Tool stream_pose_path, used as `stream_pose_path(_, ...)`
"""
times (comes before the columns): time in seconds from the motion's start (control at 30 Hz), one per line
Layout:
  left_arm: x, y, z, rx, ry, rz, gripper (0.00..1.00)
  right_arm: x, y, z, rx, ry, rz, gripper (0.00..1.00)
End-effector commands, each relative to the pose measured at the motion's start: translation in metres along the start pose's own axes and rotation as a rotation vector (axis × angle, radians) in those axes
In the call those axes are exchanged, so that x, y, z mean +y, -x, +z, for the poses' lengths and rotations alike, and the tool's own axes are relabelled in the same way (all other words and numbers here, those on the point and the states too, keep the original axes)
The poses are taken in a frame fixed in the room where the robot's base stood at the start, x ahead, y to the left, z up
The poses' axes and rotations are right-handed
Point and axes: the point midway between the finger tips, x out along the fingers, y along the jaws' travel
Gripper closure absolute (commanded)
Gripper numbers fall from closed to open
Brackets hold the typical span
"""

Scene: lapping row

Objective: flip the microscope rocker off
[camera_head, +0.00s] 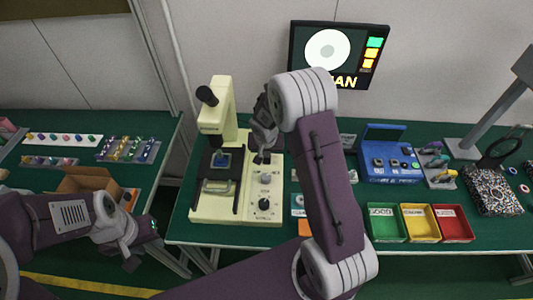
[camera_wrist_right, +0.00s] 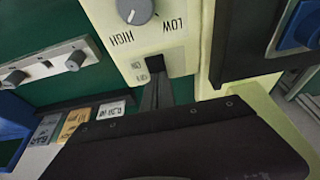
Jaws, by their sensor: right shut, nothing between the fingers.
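The cream microscope (camera_head: 215,120) stands on the green bench, with a control panel (camera_head: 277,178) on its right side. In the right wrist view the panel (camera_wrist_right: 178,30) shows a grey HIGH/LOW knob (camera_wrist_right: 135,10) and a dark rocker (camera_wrist_right: 155,63) beside small labels. My right gripper (camera_head: 262,156) is over the upper part of this panel. In the wrist view its shut, empty fingertips (camera_wrist_right: 156,84) are at the rocker and partly cover it; I cannot tell whether they touch or which way it is tipped. My left gripper (camera_head: 144,243) is low at the left, away from the microscope; its opening is unclear.
A blue device (camera_head: 390,175) stands to the right on the bench. Green, yellow and red bins (camera_head: 419,239) line the front edge. A monitor (camera_head: 338,55) hangs behind. A cardboard box (camera_head: 88,181) is on the left bench, across a gap.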

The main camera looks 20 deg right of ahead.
Motion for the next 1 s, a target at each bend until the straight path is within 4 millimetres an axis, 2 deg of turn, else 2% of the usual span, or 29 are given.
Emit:
stream_pose_path(0.27,0.0,0.0,0.0,0.0,0.0,0.0,0.66,0.0,-0.001,0.0,0.0,0.0,0.0,1.0)
stream_pose_path(0.37,0.0,-0.015,0.001,0.0,0.0,0.0,0.66,0.0,-0.012,0.002,0.0,-0.001,0.001,1.0)
stream_pose_path(0.43,0.0,-0.008,0.001,-0.001,0.0,0.0,0.66,0.0,-0.006,0.0,-0.001,-0.001,0.001,1.0)
stream_pose_path(0.6,0.0,-0.009,0.001,0.0,0.0,0.0,0.66,0.001,-0.007,0.001,-0.004,0.0,0.002,1.0)
stream_pose_path(1.0,-0.001,-0.025,0.003,0.0,0.0,0.0,0.66,0.001,-0.004,0.019,-0.01,0.001,0.005,1.0)
